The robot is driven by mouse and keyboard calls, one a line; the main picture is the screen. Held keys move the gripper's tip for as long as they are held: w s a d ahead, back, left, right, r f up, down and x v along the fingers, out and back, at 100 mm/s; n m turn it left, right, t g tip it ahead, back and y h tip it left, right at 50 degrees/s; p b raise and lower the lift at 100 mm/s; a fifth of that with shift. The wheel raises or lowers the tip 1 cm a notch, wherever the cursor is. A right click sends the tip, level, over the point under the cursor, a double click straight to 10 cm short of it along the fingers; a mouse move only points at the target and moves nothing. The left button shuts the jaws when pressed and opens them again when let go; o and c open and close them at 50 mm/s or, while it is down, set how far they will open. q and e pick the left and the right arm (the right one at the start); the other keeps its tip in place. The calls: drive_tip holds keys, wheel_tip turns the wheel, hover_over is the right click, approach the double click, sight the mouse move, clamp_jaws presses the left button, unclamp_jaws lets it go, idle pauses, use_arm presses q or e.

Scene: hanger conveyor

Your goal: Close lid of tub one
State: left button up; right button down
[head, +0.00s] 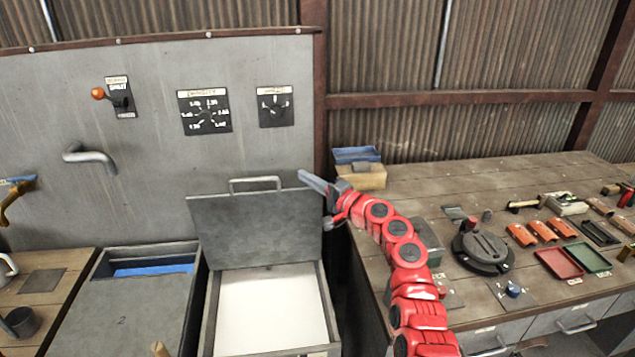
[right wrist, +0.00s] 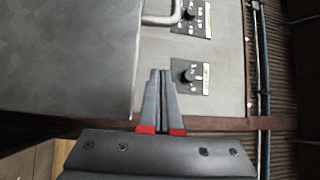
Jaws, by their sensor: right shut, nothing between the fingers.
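The grey lid (head: 255,228) of a tub stands raised, hinged at the back, with a metal handle (head: 255,184) along its upper edge. The open tub (head: 211,310) below it shows a white inside. Its number is not readable; the tub beside it on the left is marked 2. My right gripper (head: 312,181) is shut and empty beside the lid's upper right corner. In the right wrist view my fingers (right wrist: 160,98) lie just right of the lid's edge (right wrist: 75,60); I cannot tell whether they touch it. My left gripper is not seen.
Tub 2 (head: 125,300) stands on the left with a blue strip at its back. A grey panel (head: 150,120) with dials, an orange-knobbed lever (head: 99,93) and a spout (head: 88,156) rises behind. A wooden workbench (head: 410,185) with tools and trays is on the right.

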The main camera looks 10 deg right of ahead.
sight(292, 191)
drive_tip(key=a+p, duration=0.2)
drive_tip(key=a, duration=0.1)
drive_tip(key=a+p, duration=0.1)
drive_tip(key=shift+w+a+r, duration=0.15)
drive_tip(key=shift+w+r, duration=0.05)
drive_tip(key=shift+r, duration=0.2)
drive_tip(key=shift+s+a+f+p, duration=0.25)
drive_tip(key=shift+s+p, duration=0.2)
drive_tip(key=shift+p, duration=0.1)
